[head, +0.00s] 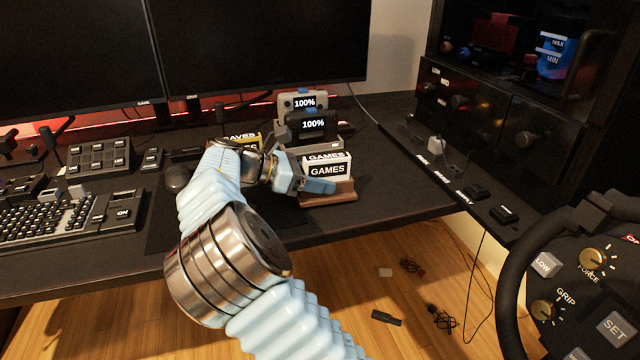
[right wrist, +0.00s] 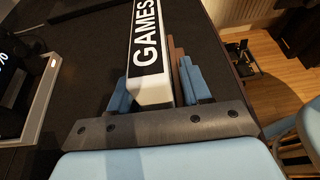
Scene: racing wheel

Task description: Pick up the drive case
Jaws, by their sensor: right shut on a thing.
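A white drive case with a black GAMES label (head: 329,169) stands at a brown wooden holder (head: 338,195) on the dark desk. My right gripper (head: 312,185) reaches it from the left. In the right wrist view, the blue fingers of my right gripper (right wrist: 158,92) lie on both sides of the GAMES case (right wrist: 146,55) and are shut on it. I cannot tell whether the case still touches the holder. A second GAMES label shows just behind it. A yellow SAVES case (head: 243,139) is partly hidden behind my right arm. My left gripper is out of view.
Two devices with 100% screens (head: 312,124) stand just behind the case. Monitors (head: 260,50) line the back. A keyboard (head: 45,218) is at the left. A black cabinet (head: 500,120) and a racing wheel (head: 530,260) are at the right. The desk edge is close to the holder.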

